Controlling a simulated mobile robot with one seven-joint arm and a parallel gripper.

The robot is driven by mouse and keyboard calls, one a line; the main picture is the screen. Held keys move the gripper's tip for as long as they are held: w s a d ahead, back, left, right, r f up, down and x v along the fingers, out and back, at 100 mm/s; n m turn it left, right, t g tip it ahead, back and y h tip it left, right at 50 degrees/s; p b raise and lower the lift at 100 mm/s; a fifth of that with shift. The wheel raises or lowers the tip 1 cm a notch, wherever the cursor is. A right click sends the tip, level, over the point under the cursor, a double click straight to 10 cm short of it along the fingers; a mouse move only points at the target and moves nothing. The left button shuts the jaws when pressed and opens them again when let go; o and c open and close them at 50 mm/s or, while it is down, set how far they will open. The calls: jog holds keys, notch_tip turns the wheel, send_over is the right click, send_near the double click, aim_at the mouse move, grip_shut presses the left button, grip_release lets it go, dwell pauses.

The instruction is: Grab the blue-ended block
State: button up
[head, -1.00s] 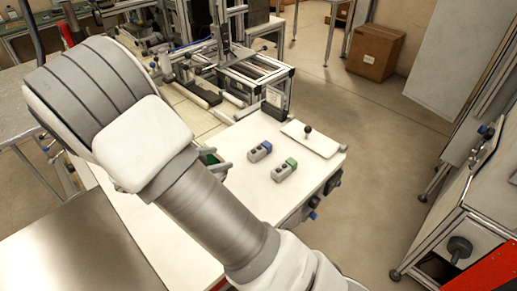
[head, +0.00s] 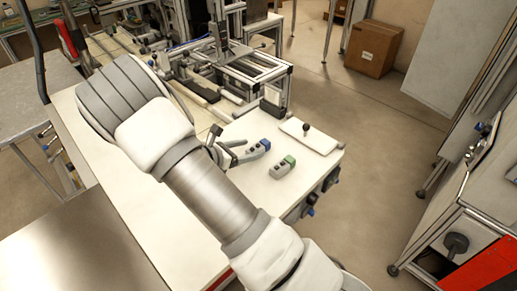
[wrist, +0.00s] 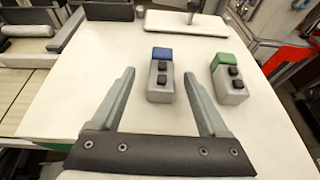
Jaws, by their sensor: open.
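The blue-ended block (head: 256,151) lies on the white table top, a grey block with a blue end and dark buttons. In the wrist view the blue-ended block (wrist: 161,78) lies ahead, between the lines of the two fingers and nearer the right one, blue end pointing away. My gripper (head: 228,150) is open and empty beside the block's left side in the head view. In the wrist view my gripper (wrist: 160,80) has its fingers spread wide, and no contact with the block can be made out.
A similar green-ended block (head: 283,167) lies to the right; it also shows in the wrist view (wrist: 229,79). A white plate with a black-knobbed post (head: 309,137) stands behind them. A metal frame machine (head: 255,75) stands at the back. The table front is bare.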

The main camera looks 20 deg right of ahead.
aim_at(256, 147)
jog(key=x, duration=0.4)
jog(key=shift+d, duration=0.3)
grip_shut()
